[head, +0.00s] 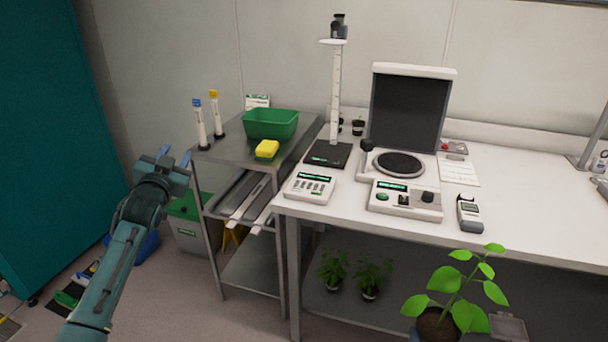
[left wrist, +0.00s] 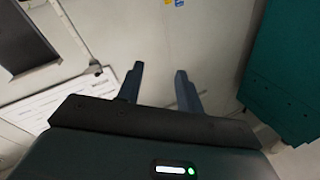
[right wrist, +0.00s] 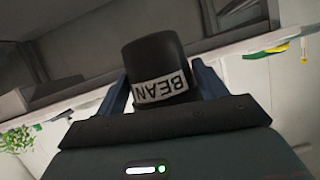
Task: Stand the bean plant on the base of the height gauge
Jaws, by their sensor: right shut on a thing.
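The bean plant (head: 448,290) is a leafy green plant in a dark pot at the lower right of the head view, in front of the bench. In the right wrist view its black pot (right wrist: 153,62) carries a BEAN label and sits between the fingers of my right gripper (right wrist: 160,88), which is shut on it. The height gauge has a black base (head: 328,153) and a tall white scale (head: 336,95) at the bench's left end; the base is bare. My left gripper (head: 174,158) is open and empty, left of the steel cart; its fingers (left wrist: 160,85) are apart.
The bench holds a keypad device (head: 309,187), an imaging stand with a dark screen (head: 408,110) and a handheld meter (head: 469,214). The cart (head: 225,150) bears a green tub (head: 271,124) and yellow sponge (head: 267,149). Two plants (head: 369,278) stand on the lower shelf.

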